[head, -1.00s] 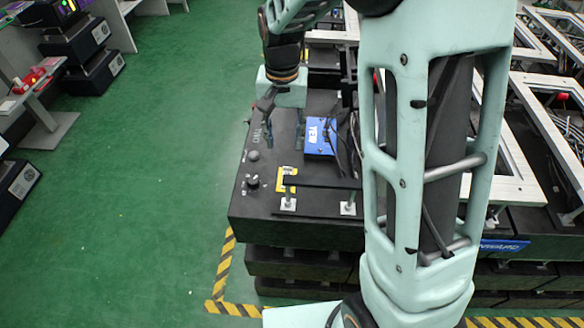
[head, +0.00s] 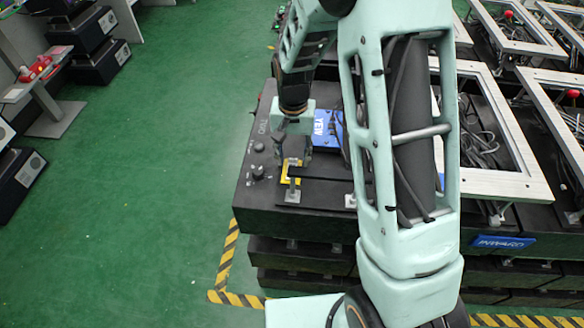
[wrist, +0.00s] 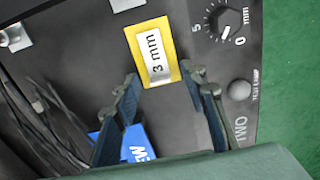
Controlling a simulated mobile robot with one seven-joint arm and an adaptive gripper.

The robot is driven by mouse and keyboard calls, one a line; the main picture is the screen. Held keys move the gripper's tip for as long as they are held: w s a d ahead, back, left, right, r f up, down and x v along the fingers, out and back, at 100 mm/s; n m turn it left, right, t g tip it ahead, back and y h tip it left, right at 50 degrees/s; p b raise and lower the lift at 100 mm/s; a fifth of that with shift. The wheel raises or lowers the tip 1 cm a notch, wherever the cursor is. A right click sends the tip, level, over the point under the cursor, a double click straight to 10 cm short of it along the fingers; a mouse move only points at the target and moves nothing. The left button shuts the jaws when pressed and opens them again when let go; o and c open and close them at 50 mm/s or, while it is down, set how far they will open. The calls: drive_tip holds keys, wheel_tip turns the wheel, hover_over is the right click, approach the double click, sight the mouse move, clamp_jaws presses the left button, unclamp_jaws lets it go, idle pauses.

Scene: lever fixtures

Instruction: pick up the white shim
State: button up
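In the wrist view a white piece marked "3 mm" (wrist: 157,58), apparently the shim, lies on a yellow plate (wrist: 172,30) on the dark panel. In the head view the yellow plate (head: 285,180) is partly covered by my gripper and a clamp bar, and the white piece is hard to make out. My gripper (head: 293,160) is open and empty; it also shows in the wrist view (wrist: 170,86). Its fingertips are just short of the yellow plate in the wrist picture, one towards each side. Their height above the panel is unclear.
A blue box (head: 328,131) sits beside my gripper, with dark cables to its right. A clamp post (head: 292,190) stands at the plate's front. A dial (wrist: 226,22) and round button (wrist: 239,90) lie right of the plate in the wrist view.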

drive_tip(key=shift+c, duration=0.6)
drive_tip(key=c, duration=0.7)
drive_tip(key=shift+o, duration=0.2)
